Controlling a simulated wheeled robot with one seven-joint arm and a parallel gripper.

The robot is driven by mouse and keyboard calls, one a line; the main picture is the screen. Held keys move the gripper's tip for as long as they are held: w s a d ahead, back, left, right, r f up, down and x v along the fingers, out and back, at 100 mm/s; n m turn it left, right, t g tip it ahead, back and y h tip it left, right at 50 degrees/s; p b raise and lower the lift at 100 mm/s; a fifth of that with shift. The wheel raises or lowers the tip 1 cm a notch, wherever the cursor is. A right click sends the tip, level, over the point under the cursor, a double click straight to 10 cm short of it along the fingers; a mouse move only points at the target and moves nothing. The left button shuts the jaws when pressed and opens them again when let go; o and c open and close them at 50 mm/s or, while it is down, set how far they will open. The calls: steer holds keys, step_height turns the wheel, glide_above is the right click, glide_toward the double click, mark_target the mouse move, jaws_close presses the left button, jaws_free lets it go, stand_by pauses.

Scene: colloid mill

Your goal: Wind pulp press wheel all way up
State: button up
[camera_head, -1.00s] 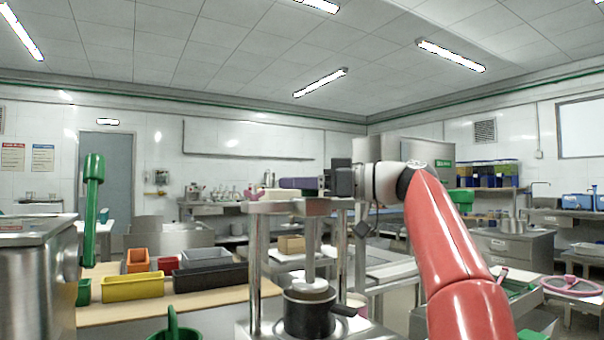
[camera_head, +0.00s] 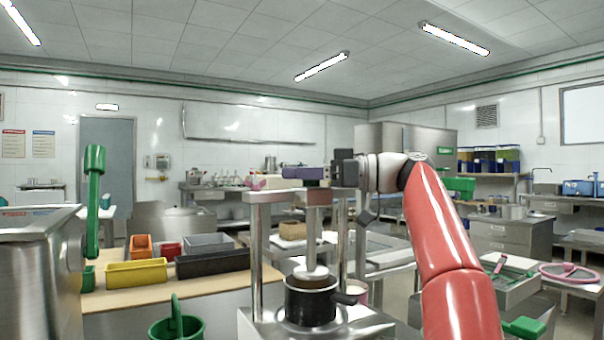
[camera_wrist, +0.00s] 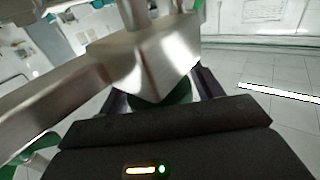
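The pulp press (camera_head: 257,260) stands in the head view as a steel frame with two posts. A round plate (camera_head: 311,272) on its centre shaft is at the mouth of a dark pot (camera_head: 310,303). A small pink part (camera_head: 256,183) shows at the top left of the frame; I cannot tell whether it belongs to the press wheel. My gripper (camera_head: 300,175), with purple fingers, reaches left across the frame's top. In the wrist view a bare metal block (camera_wrist: 145,58) covers the fingertips, and a dark green round part (camera_wrist: 165,95) shows between the fingers. Contact with the wheel is hidden.
A steel machine with a green lever (camera_head: 94,200) stands at left. Yellow (camera_head: 136,272) and other bins sit on a wooden-topped counter behind. A green bucket (camera_head: 176,325) is front left. A pink wheel (camera_head: 570,273) is on equipment at right.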

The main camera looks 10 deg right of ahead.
steer(key=shift+o, duration=0.9)
steer(key=v, duration=0.7)
steer(key=shift+s+d, duration=0.15)
steer(key=shift+d, duration=0.2)
steer(key=shift+c, duration=0.2)
